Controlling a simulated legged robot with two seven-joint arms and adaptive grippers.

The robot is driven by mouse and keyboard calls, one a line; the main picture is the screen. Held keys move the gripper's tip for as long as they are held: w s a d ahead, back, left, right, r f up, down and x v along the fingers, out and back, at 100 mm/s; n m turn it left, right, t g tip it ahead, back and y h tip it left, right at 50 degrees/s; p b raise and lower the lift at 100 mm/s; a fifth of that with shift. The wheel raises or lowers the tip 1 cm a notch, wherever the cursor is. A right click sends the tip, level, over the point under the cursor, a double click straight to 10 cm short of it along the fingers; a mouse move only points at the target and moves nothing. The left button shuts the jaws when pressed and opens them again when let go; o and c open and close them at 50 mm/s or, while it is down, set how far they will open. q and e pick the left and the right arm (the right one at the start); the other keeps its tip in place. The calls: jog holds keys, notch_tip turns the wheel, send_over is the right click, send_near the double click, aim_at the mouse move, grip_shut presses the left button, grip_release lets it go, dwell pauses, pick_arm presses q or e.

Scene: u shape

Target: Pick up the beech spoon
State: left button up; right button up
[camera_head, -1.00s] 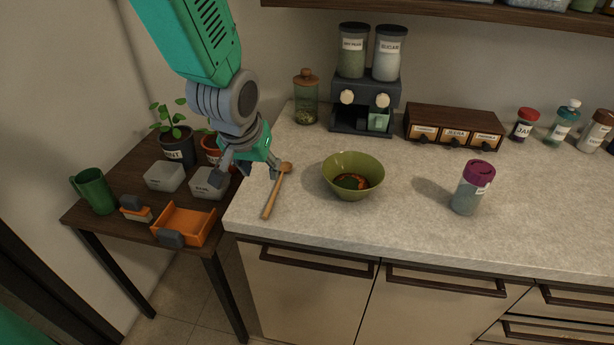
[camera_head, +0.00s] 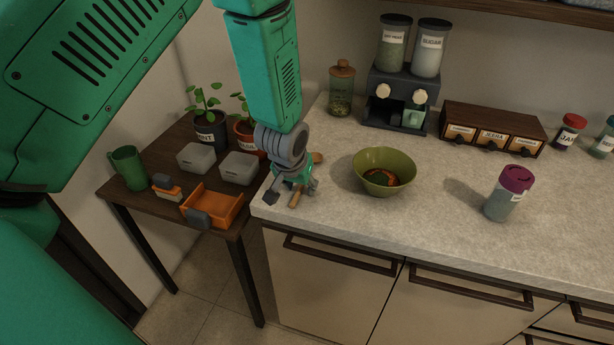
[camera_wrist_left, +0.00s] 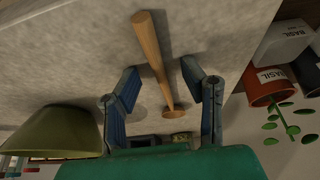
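The beech spoon (camera_head: 295,199) lies on the counter's left end. In the head view my left gripper hides its middle; the handle end and a bit of the bowl (camera_head: 317,157) show. In the left wrist view the spoon (camera_wrist_left: 155,55) runs between the two fingers, with clear gaps on both sides. My left gripper (camera_head: 292,196) is open, pointing down over the spoon; its fingers (camera_wrist_left: 165,85) touch nothing that I can see. My right gripper is not in view.
A green bowl (camera_head: 384,171) with food stands right of the spoon. A purple-lidded shaker (camera_head: 508,194) stands farther right. The side table (camera_head: 167,191) on the left holds plant pots, grey boxes and an orange tray (camera_head: 213,207). Counter between bowl and shaker is clear.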

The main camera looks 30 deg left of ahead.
pick_arm(q)
jog(key=shift+c, duration=0.4)
grip_shut()
